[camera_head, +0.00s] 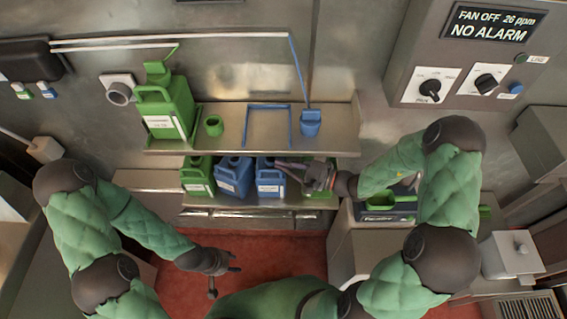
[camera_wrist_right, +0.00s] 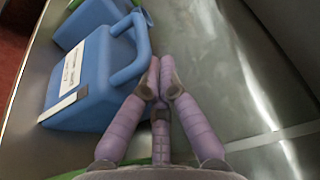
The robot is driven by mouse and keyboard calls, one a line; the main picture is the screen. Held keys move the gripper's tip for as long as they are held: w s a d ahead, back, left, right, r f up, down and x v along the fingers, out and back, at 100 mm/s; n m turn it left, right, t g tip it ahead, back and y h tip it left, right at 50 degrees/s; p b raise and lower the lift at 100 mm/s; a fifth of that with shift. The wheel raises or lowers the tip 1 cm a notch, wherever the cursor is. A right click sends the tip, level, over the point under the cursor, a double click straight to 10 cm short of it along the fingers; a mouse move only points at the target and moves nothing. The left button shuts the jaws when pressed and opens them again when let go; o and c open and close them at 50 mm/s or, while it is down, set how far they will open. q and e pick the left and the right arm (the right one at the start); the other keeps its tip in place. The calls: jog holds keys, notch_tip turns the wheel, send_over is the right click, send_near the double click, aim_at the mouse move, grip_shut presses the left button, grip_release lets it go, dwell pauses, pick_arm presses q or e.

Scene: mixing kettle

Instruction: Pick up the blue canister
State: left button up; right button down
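Two blue canisters stand side by side on the lower shelf in the head view, a left one (camera_head: 232,178) and a right one (camera_head: 268,184). My right gripper (camera_head: 292,172) reaches in from the right beside the right canister. In the right wrist view a blue canister (camera_wrist_right: 92,100) with a white label stands left of my fingers (camera_wrist_right: 160,88). The fingertips are close by its loop handle, not visibly around it. Part of another blue canister (camera_wrist_right: 85,22) shows behind. My left gripper (camera_head: 228,275) is open and empty over the red floor.
Green canisters (camera_head: 197,177) flank the blue ones on the lower shelf. The upper shelf (camera_head: 230,140), above, holds a large green canister (camera_head: 165,112), a green ring (camera_head: 214,126) and a blue cup (camera_head: 310,123). A control panel (camera_head: 465,60) is at upper right.

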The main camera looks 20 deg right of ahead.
jog(key=s+a, duration=0.2)
jog(key=s, duration=0.4)
jog(key=shift+s, duration=0.3)
jog(key=shift+w+d, duration=0.1)
